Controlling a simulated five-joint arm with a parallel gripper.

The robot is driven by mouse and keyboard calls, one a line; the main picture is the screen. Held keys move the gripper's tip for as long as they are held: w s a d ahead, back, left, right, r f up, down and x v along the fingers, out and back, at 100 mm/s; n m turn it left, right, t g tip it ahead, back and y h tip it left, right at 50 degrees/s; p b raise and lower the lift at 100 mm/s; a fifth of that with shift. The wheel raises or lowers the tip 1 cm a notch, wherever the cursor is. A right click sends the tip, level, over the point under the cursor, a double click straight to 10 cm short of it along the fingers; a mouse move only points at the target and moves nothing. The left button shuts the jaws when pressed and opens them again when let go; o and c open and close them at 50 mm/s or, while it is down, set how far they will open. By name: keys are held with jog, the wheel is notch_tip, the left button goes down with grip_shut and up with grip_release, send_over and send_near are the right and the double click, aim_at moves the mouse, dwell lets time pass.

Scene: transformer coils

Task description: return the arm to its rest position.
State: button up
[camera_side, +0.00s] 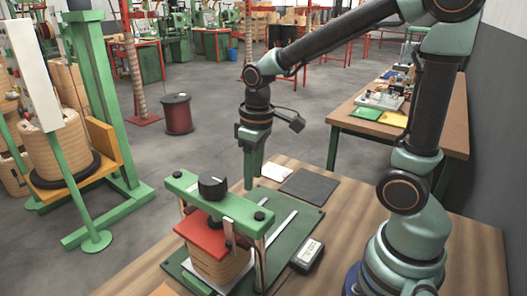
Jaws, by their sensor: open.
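My gripper (250,172) points straight down at the end of my arm, in the middle of the side view. It hangs above the far side of the workbench, behind the green clamp frame (232,208), and looks apart from it. Its fingers overlap from this angle, so the gap between them is hard to see. I see nothing held in it. My arm reaches from the base at the lower right, up and over to the left.
The clamp frame, with a black knob (212,187), stands over a wound coil (218,265) and red plate (202,234) on a green base (292,222). A dark mat (309,187) and small black box (307,256) lie nearby. A green stand (108,110) is left.

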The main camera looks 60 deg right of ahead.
jog(key=s+r+m+t, duration=0.2)
jog(key=s+r+t, duration=0.2)
jog(key=r, duration=0.3)
jog(key=shift+s+r+m+t, duration=0.15)
jog(key=shift+r+m+t, duration=0.15)
jog(key=shift+r+t, duration=0.1)
